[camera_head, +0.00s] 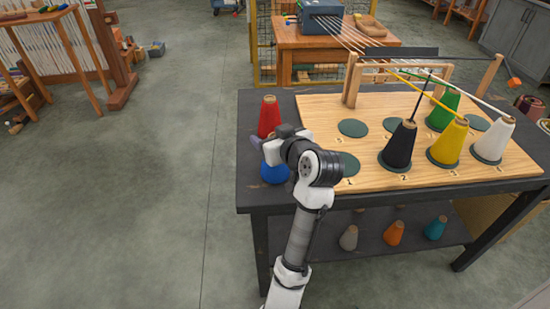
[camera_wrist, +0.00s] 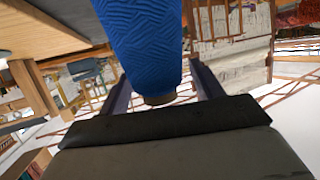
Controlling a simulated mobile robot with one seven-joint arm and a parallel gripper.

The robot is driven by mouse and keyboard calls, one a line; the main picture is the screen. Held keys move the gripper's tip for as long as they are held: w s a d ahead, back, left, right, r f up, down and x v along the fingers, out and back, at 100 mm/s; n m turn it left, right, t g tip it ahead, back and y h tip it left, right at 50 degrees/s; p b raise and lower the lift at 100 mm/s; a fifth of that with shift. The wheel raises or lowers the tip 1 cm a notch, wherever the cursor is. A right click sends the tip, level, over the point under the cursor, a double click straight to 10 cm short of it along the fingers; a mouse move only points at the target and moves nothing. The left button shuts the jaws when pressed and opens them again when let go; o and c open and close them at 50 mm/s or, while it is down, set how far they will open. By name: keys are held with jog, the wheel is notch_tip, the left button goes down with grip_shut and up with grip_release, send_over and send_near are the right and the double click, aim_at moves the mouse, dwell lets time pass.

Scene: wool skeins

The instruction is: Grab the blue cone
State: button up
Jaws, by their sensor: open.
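The blue cone (camera_head: 272,174) stands at the left front of the dark table (camera_head: 262,199), beside the wooden board. My arm hides part of it in the head view. In the wrist view the blue cone (camera_wrist: 145,42) fills the upper middle, with its narrow brown tip pointing down in the picture. My gripper (camera_head: 258,145) is at the cone's upper part. Its two fingers (camera_wrist: 162,88) show on either side of the cone's narrow end, and the jaws are open. Whether a finger touches the cone I cannot tell.
A red cone (camera_head: 269,117) stands close behind. The wooden board (camera_head: 320,113) carries black (camera_head: 399,145), yellow (camera_head: 448,142), white (camera_head: 494,140) and green (camera_head: 443,111) cones, with a wooden frame (camera_head: 352,82) and strung yarns behind. Smaller cones (camera_head: 394,233) sit on the lower shelf.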

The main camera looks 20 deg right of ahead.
jog(key=shift+w+f, duration=0.1)
jog(key=shift+c, duration=0.3)
grip_shut()
jog(key=shift+r, duration=0.2)
